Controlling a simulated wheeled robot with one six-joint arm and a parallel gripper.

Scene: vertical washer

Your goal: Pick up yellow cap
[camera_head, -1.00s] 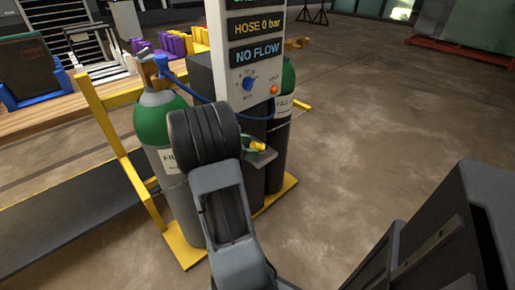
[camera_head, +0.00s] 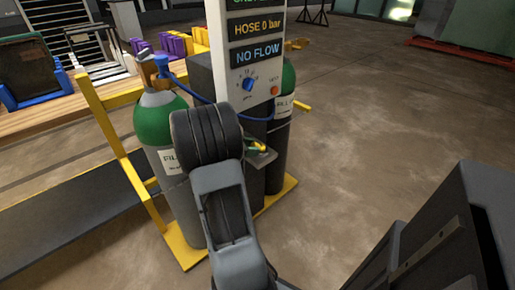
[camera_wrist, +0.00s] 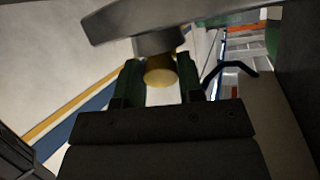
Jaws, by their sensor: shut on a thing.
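The yellow cap (camera_wrist: 160,76) shows in the wrist view as a round yellow end below a grey fitting (camera_wrist: 158,42). My gripper (camera_wrist: 160,84) has its two dark fingers on either side of the cap and is shut on it. In the head view my arm hides most of the gripper. A small yellow and green part (camera_head: 257,148) shows just right of my arm, at a small grey shelf on the panel's stand; I cannot tell whether it is the cap.
Green-topped cylinders (camera_head: 160,120) stand in a yellow frame (camera_head: 125,140) beside my arm. A panel (camera_head: 256,55) reading "HOSE 0 bar" and "NO FLOW" rises behind it. A blue hose (camera_head: 184,88) runs from the left cylinder.

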